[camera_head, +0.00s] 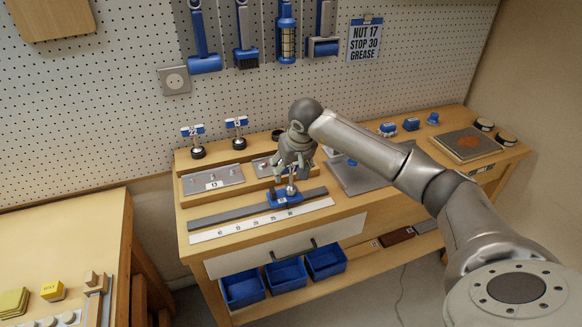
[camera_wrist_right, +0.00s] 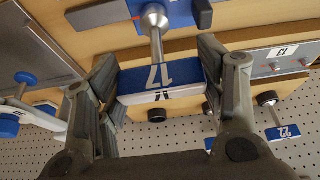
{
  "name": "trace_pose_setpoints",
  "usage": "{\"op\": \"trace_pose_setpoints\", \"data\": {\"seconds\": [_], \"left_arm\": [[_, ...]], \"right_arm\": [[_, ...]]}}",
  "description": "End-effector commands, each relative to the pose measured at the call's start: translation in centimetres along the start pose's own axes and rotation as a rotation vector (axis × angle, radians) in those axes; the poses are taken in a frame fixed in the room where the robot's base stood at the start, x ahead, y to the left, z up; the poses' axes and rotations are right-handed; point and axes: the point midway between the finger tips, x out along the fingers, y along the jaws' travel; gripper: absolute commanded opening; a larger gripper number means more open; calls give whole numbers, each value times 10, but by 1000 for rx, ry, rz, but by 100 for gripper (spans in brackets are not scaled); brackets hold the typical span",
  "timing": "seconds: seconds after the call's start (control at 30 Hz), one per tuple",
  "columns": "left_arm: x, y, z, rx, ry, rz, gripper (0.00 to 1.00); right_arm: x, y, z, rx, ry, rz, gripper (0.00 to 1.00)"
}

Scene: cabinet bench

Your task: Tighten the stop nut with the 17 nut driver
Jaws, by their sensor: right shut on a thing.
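My right gripper (camera_head: 292,166) is shut on the 17 nut driver, above the bench. In the right wrist view the gripper (camera_wrist_right: 162,65) has its fingers either side of the driver's blue and white handle (camera_wrist_right: 160,78), marked 17. The driver's steel shaft and socket (camera_wrist_right: 153,18) reach to the blue stop block (camera_wrist_right: 118,10). The socket covers the nut, so I cannot tell how fully it is seated. In the head view the stop block (camera_head: 278,200) sits on the dark rail (camera_head: 233,216), near the 25 to 30 marks. My left gripper is not in view.
The number scale (camera_head: 250,225) lies in front of the rail. Two other drivers (camera_head: 198,152) (camera_head: 238,143) stand behind a tray marked 13 (camera_head: 212,175). A card (camera_head: 365,40) reads NUT 17, STOP 30, GREASE. Blue bins (camera_head: 285,274) sit below the drawer.

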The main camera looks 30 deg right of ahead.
Motion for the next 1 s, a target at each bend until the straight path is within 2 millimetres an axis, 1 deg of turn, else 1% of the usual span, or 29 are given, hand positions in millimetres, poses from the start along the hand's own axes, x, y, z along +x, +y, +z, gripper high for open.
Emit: {"op": "trace_pose_setpoints", "data": {"seconds": [0.53,0.63,0.8,1.0], "left_arm": [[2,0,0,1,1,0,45],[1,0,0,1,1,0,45],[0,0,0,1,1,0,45],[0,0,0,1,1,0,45]], "right_arm": [[2,0,0,4,2,1,31],[2,0,1,52,0,22,31],[2,-1,0,183,0,76,31],[3,0,1,225,1,94,31]]}}
